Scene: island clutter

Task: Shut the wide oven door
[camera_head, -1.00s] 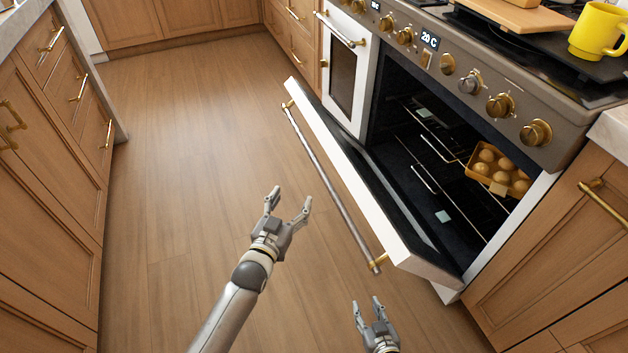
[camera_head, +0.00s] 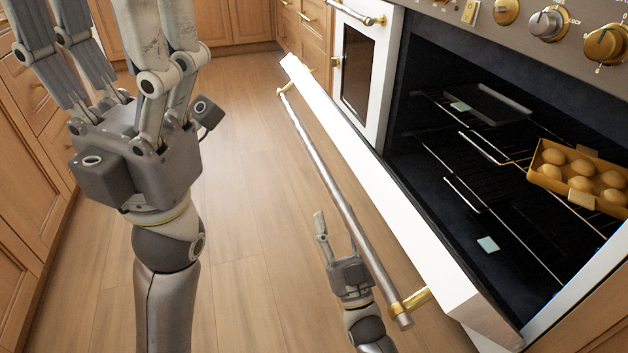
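The wide oven door (camera_head: 395,205) is white and hangs partly open, tilted out from the dark oven cavity (camera_head: 450,130). Its long metal handle (camera_head: 325,175) with brass mounts runs along the door's outer side. My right gripper (camera_head: 337,232) is open and empty, low beside the handle near its close end. Whether it touches the handle or door I cannot tell. My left gripper (camera_head: 112,40) is large in the left of the view, raised close to the camera. Its fingers are spread with nothing seen between them, and their tips are cut off by the top edge.
Inside the oven are wire racks (camera_head: 480,150), a dark tray (camera_head: 487,104) and a tan tray of round buns (camera_head: 580,178). A narrower white oven door (camera_head: 360,70) stands shut beside it. Wooden cabinets (camera_head: 25,200) line the left. The floor (camera_head: 245,190) between is clear.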

